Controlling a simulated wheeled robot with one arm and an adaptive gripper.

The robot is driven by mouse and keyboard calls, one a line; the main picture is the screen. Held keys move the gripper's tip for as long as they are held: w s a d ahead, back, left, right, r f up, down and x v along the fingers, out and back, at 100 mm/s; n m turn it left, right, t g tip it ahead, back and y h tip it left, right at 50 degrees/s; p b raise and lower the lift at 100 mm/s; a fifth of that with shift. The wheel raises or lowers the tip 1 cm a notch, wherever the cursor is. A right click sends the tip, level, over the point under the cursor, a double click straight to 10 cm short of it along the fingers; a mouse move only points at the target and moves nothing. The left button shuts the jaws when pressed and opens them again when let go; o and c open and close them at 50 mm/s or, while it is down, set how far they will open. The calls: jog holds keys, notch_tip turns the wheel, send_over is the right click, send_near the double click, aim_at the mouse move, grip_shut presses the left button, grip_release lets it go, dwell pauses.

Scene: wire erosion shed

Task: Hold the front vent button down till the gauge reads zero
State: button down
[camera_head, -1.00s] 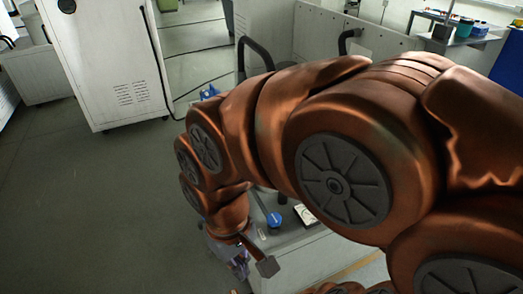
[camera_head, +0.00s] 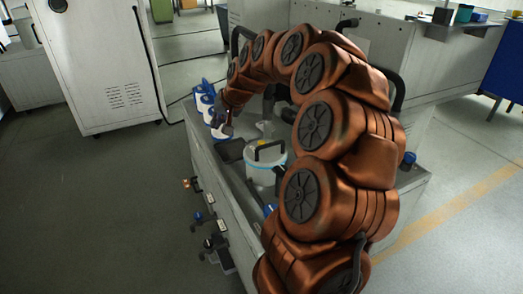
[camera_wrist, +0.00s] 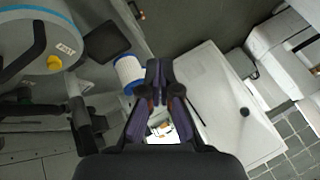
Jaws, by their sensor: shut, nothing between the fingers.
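In the head view my arm arches over a grey machine bench. My gripper (camera_head: 226,131) is at its far left end, small and partly hidden. In the wrist view my gripper (camera_wrist: 157,72) is shut and empty, its fingertips beside a white cylinder with blue ends (camera_wrist: 130,72). Small fittings line the bench's front face, among them a reddish one (camera_head: 187,183) and two blue-topped ones (camera_head: 198,216). I cannot tell which, if any, is the front vent button. My gripper is apart from them. No gauge face is readable in either view.
Blue-and-white cylinders (camera_head: 203,103) stand at the bench's far end. A white pail with a dark handle (camera_head: 265,164) stands on the bench beneath my arm. A white cabinet (camera_head: 105,65) stands behind left. The floor left of the bench is clear.

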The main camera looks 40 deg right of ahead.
aim_at(263, 142)
jog(key=d+f+m+t+h+b, duration=0.1)
jog(key=d+f+m+h+b, duration=0.1)
jog(key=d, duration=1.7)
notch_tip(263, 142, down, 2)
jog(key=shift+d+f+m+t+h+b, duration=0.2)
jog(key=shift+d+m+t+h+b, duration=0.3)
jog(key=shift+m, duration=0.6)
jog(key=shift+w+a+f, duration=0.1)
jog(key=shift+a, duration=0.15)
jog(key=shift+f+b, duration=1.45)
jog(key=shift+f, duration=2.9)
jog(key=shift+f, duration=0.4)
jog(key=shift+f+b, duration=0.5)
jog(key=shift+f, duration=0.05)
jog(key=shift+r, duration=0.15)
jog(key=shift+r+p, duration=0.35)
jog(key=shift+r, duration=0.5)
